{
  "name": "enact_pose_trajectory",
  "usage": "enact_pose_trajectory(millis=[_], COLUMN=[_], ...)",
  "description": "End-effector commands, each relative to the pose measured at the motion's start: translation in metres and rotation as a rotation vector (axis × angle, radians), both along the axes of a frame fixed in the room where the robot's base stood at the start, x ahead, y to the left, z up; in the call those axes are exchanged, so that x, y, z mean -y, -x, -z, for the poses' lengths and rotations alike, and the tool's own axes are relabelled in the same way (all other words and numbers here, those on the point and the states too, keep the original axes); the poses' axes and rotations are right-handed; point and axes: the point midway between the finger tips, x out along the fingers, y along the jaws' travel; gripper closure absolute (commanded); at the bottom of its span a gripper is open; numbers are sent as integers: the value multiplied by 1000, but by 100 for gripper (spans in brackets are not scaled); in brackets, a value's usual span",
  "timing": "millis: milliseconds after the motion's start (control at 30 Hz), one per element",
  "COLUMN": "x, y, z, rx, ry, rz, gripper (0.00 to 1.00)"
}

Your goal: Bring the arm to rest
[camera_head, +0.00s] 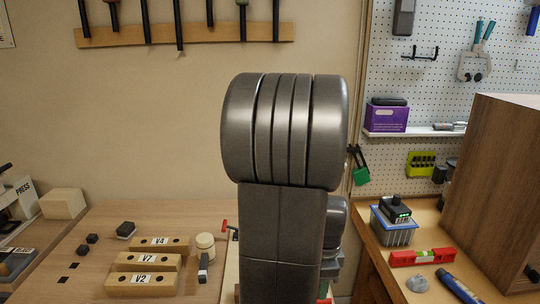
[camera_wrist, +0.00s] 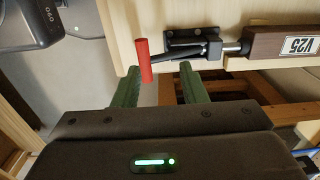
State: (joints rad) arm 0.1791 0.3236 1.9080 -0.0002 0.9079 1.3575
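My arm stands upright in the middle of the head view and hides what is behind it, my gripper included. In the wrist view my gripper (camera_wrist: 159,72) shows two green fingers set apart, with nothing held between them. A red-handled toggle clamp (camera_wrist: 146,60) is fixed to a light wooden board just beyond the fingers. Its red handle stands near the left finger; I cannot tell whether they touch. A dark brown block labelled V25 (camera_wrist: 290,43) sits at the clamp's right end.
Blocks V4 (camera_head: 160,245), V7 (camera_head: 146,262) and V2 (camera_head: 142,283) lie on the left bench (camera_head: 100,220). A pegboard (camera_head: 440,60) hangs behind.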

Motion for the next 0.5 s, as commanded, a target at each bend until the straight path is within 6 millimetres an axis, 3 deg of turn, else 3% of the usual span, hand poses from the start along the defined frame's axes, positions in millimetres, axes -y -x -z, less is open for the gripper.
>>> enact_pose_trajectory(millis=[33,200,500], x=[0,-1,-1], y=[-6,-23,-34], z=[-12,-23,-25], rx=[-1,-1,-3], ry=[0,0,-1], rz=[-1,-1,0], gripper=[61,61,61])
